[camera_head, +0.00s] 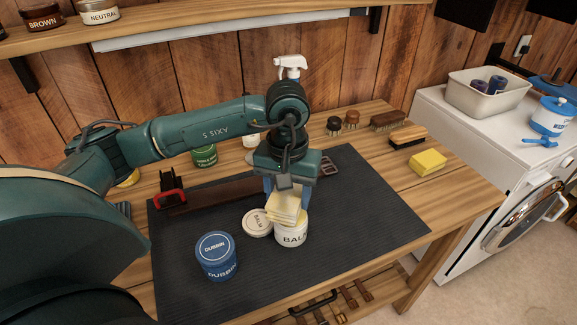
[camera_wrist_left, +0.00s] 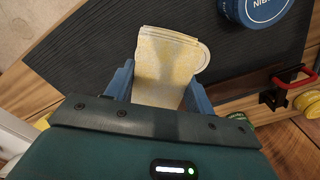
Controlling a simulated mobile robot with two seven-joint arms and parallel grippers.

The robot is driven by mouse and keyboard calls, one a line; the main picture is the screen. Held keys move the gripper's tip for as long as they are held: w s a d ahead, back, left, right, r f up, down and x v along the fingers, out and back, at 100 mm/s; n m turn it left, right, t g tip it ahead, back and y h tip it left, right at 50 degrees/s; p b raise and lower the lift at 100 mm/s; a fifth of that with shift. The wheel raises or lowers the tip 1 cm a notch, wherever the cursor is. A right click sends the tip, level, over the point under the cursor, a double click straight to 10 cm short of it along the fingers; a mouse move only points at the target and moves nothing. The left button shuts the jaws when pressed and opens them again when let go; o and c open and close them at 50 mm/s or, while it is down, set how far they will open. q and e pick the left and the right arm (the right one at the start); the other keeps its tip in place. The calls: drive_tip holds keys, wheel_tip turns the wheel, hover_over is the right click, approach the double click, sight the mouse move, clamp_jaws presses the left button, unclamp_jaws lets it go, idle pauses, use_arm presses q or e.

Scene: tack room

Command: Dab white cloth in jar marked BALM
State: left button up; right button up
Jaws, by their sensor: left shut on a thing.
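My left gripper (camera_head: 284,184) points down over the mat and is shut on a folded, cream-white cloth (camera_head: 284,209). The cloth also shows between the blue fingers in the left wrist view (camera_wrist_left: 165,65). The white jar marked BALM (camera_head: 291,238) stands upright on the mat, directly below the cloth. The cloth's lower end overlaps the jar's mouth and hides most of it. I cannot tell how far the cloth reaches inside. The jar's lid (camera_head: 257,223), also marked BALM, lies flat on the mat just left of the jar. My right gripper is not in view.
A blue DUBBIN jar (camera_head: 216,262) stands left of the BALM jar on the dark mat (camera_head: 365,215). A leather strap (camera_head: 222,193) lies behind. Brushes (camera_head: 408,135) and a yellow sponge (camera_head: 428,162) sit at the right. The mat's right side is clear.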

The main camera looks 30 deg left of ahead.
use_arm(q)
drive_tip(key=shift+r+p, duration=0.75)
drive_tip(key=shift+r, duration=1.2)
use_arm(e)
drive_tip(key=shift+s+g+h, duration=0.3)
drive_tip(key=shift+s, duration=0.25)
